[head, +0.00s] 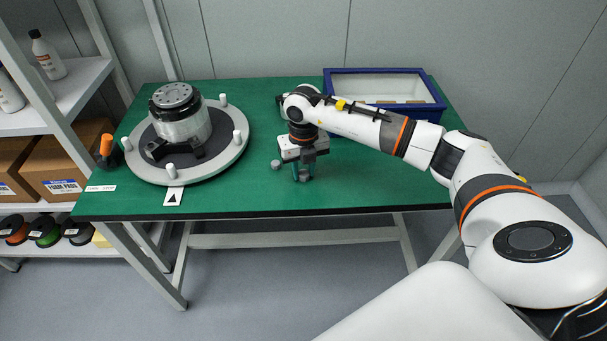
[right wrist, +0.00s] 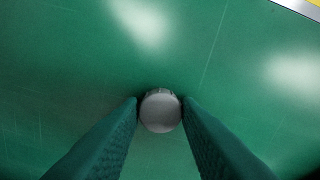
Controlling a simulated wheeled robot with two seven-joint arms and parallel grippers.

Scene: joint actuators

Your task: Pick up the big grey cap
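My right gripper (head: 303,175) points down over the green table, its two teal fingers apart. A round grey cap (right wrist: 160,111) sits between the fingertips in the right wrist view. No clear gap shows on either side of it, and I cannot tell whether the fingers press on it. In the head view the fingers partly hide this cap. A second small grey cap (head: 276,164) stands on the table just left of the gripper. It cannot be made out in the right wrist view. I cannot tell which cap is bigger. My left gripper is not in view.
A round grey turntable (head: 226,160) with white pegs and a metal actuator (head: 182,121) fills the table's left part. A blue-rimmed bin (head: 437,107) stands at the back right, partly behind my right arm. The green table (head: 250,197) is clear around its front edge.

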